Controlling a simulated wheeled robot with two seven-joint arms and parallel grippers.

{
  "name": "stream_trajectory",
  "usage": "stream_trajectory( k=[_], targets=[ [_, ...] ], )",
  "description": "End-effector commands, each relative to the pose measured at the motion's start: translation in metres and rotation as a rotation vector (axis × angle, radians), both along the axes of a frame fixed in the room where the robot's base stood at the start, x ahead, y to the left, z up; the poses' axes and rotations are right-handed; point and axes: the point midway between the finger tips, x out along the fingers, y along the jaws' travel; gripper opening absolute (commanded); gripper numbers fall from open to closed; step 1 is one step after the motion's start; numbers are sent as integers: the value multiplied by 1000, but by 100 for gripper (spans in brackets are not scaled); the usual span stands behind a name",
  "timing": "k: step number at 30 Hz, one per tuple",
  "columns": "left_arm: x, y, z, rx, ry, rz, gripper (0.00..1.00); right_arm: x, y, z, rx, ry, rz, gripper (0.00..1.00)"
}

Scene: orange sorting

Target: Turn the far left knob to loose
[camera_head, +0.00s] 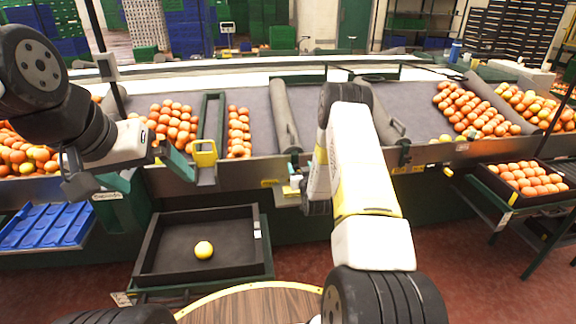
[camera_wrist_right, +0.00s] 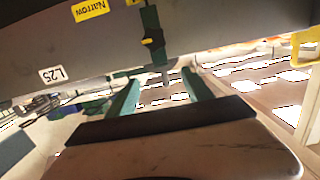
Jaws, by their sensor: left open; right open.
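My left gripper (camera_head: 180,165) comes in from the left at the sorting table's front edge, beside a yellow bracket (camera_head: 205,154). It is open, and its fingers are small in view. The far left knob cannot be made out near it. My right gripper (camera_head: 290,190) is lower, near the front panel at the middle, mostly hidden by my right arm. In the right wrist view its two green fingers (camera_wrist_right: 158,90) are apart with nothing between them. A yellow knob (camera_wrist_right: 152,42) sits on a green strip on the panel above the fingertips, beside a yellow "Narrow" label (camera_wrist_right: 90,9).
Oranges (camera_head: 172,122) lie in lanes on the sorting table. A black tray (camera_head: 153,247) with one yellow fruit (camera_head: 203,250) stands below, front left. Blue trays (camera_head: 45,226) are at far left. A crate of oranges (camera_head: 525,178) stands at right. Another yellow knob (camera_head: 448,172) is on the right panel.

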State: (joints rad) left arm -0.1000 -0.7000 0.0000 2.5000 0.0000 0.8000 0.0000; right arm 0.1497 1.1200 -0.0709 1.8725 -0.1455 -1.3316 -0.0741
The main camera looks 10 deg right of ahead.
Motion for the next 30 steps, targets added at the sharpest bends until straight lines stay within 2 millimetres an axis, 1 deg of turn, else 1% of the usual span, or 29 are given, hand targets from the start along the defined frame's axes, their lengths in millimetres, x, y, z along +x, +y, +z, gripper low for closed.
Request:
stream_trajectory(
  k=[1, 3, 7, 9, 11, 14, 21, 24, 27, 30],
  targets=[
    [0, 0, 0, 0, 0, 0, 99, -7, 0, -22, -1, -17, -1, 59],
    [0, 0, 0, 0, 0, 0, 99, -14, 0, -39, -3, -50, -3, 59],
    [0, 0, 0, 0, 0, 0, 99, -24, 1, -57, -4, -92, -5, 59],
    [0, 0, 0, 0, 0, 0, 99, -26, 1, -61, -4, -102, -5, 59],
    [0, 0, 0, 0, 0, 0, 99, -23, 1, -62, -6, -108, -6, 59],
    [0, 0, 0, 0, 0, 0, 99, -12, 1, -61, -6, -111, -6, 59],
    [0, 0, 0, 0, 0, 0, 99, 27, -1, -61, -5, -109, -6, 59],
    [0, 0, 0, 0, 0, 0, 99, 39, -1, -61, -5, -108, -6, 59],
    [0, 0, 0, 0, 0, 0, 99, 47, -1, -61, -4, -106, -6, 59],
    [0, 0, 0, 0, 0, 0, 99, 50, -2, -61, -4, -107, -6, 59]
  ],
)
